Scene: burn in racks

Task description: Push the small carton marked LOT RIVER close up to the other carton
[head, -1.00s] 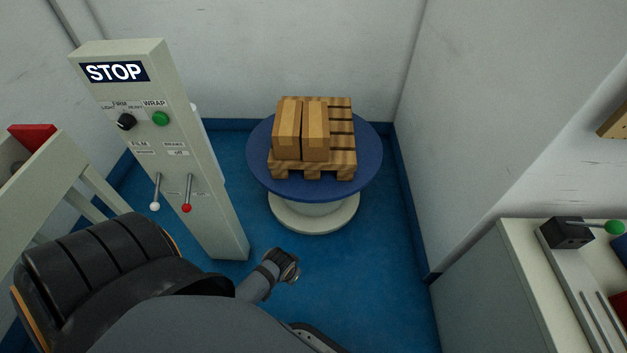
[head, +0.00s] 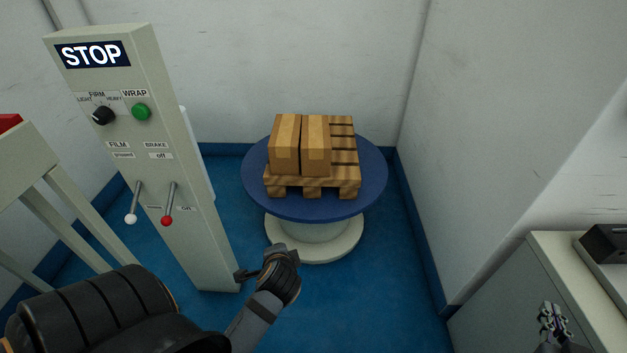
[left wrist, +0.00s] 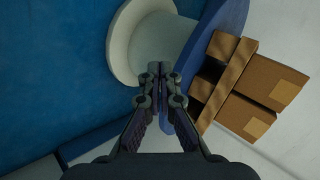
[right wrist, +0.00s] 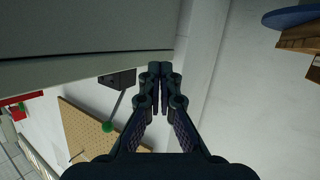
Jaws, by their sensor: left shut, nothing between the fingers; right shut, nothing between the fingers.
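Two brown cartons, a left one (head: 285,145) and a right one (head: 316,146), stand side by side on a wooden pallet (head: 343,172). A narrow dark gap shows between them. No LOT RIVER marking is legible, so I cannot tell which is which. The pallet lies on a blue turntable (head: 262,207). Both cartons also show in the left wrist view (left wrist: 245,117). My left gripper (left wrist: 153,70) is shut and empty, short of the turntable and apart from the cartons. My right gripper (head: 552,316) is shut and empty at lower right, far from the cartons; it also shows in the right wrist view (right wrist: 160,70).
A grey control post (head: 150,100) with a STOP sign, knob, green button and two levers stands left of the turntable. A pale cabinet (head: 500,300) stands at right, near my right gripper. White walls close in behind and right. Blue floor (head: 400,285) is clear in front.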

